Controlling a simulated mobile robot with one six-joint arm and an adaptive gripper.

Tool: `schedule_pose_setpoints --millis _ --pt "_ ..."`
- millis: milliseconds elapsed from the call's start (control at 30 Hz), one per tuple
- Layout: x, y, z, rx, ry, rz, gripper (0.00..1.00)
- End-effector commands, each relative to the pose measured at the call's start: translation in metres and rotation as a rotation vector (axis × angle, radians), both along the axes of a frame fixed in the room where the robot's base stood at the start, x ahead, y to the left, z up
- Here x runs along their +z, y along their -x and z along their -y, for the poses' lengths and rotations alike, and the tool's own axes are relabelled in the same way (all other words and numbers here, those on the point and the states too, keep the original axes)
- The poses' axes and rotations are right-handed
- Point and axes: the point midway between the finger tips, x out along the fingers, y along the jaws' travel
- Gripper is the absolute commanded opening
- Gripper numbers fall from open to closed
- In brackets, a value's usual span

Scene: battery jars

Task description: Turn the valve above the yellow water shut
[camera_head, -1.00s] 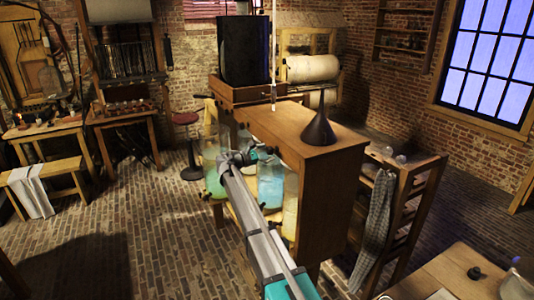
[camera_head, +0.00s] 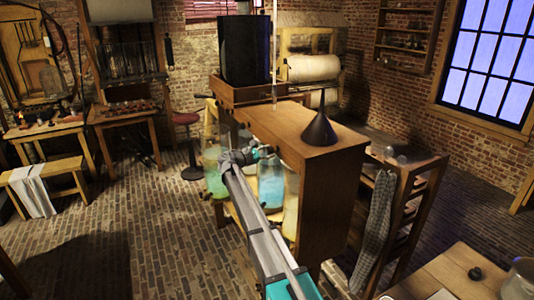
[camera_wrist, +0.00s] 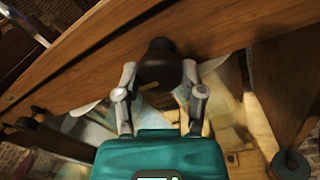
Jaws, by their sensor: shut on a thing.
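My gripper (camera_wrist: 160,78) is shut on a dark round valve knob (camera_wrist: 159,64), with one finger on each side of it, in the wrist view. The knob sits at a long wooden beam (camera_wrist: 85,66). In the head view my gripper (camera_head: 264,151) is at the front face of the wooden cabinet (camera_head: 310,170), above the jars. A green-tinted jar (camera_head: 215,178) stands at left, a blue one (camera_head: 271,188) in the middle, and a pale yellowish one (camera_head: 291,205) at right, partly hidden by the cabinet side. I cannot tell which jar is below the held knob.
Another dark knob (camera_wrist: 289,165) shows at lower right in the wrist view. A black funnel (camera_head: 319,130) and a dark tall box (camera_head: 244,50) stand on the cabinet. A wooden rack with a grey cloth (camera_head: 377,215) is at right.

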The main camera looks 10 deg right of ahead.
Motion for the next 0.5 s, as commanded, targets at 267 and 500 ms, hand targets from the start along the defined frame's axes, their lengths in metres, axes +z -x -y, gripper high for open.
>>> schedule_pose_setpoints --millis 267,500 --pt "-0.002 0.002 0.006 0.005 -0.012 0.022 0.05" --pt "-0.002 0.002 0.009 0.002 -0.041 0.112 0.05"
